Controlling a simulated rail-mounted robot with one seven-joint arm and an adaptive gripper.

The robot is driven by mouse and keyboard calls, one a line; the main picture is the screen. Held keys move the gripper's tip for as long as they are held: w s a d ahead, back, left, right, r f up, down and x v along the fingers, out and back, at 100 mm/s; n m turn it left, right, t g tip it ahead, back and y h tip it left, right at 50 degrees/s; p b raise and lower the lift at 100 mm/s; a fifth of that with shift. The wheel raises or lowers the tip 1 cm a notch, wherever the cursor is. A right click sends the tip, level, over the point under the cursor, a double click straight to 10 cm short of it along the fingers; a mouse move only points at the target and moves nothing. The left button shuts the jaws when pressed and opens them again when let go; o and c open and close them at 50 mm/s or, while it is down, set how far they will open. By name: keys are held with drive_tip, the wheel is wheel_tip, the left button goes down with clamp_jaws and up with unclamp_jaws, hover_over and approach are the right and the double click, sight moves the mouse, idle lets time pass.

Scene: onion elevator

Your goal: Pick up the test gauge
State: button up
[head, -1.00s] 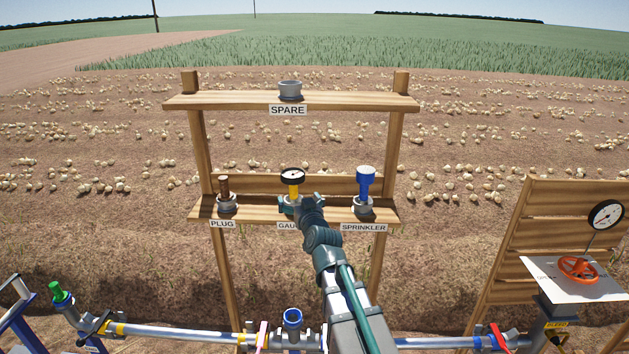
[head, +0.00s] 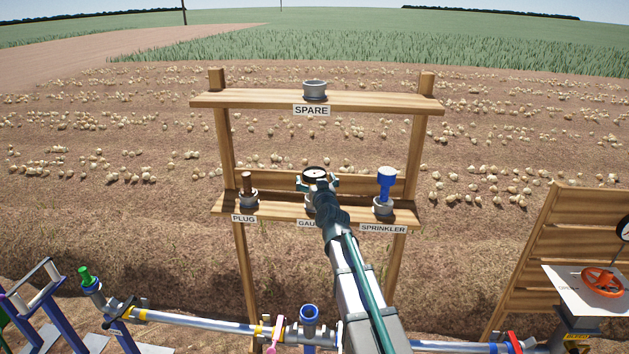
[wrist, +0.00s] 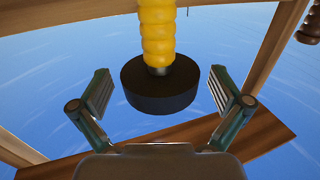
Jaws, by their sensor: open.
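The test gauge has a round dial (head: 315,172) and stands in the middle spot of the lower shelf, above the GAUGE label. In the wrist view its yellow ribbed stem (wrist: 157,28) comes in from the top, with the black round housing (wrist: 160,88) at its end. My gripper (head: 318,184) is at the gauge, just below the dial in the head view, and hides the stem and holder there. In the wrist view my gripper (wrist: 160,90) is open, one finger on each side of the housing, with a visible gap on both sides.
On the lower shelf (head: 275,209), a brown plug (head: 247,184) stands to the left and a blue sprinkler (head: 386,181) to the right. A grey spare holder (head: 315,89) sits on the upper shelf. A pipe (head: 200,323) runs across the front.

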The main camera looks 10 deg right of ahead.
drive_tip(key=shift+w, duration=0.75)
drive_tip(key=shift+c, duration=0.3)
drive_tip(key=c, duration=1.2)
drive_tip(key=shift+r, duration=0.1)
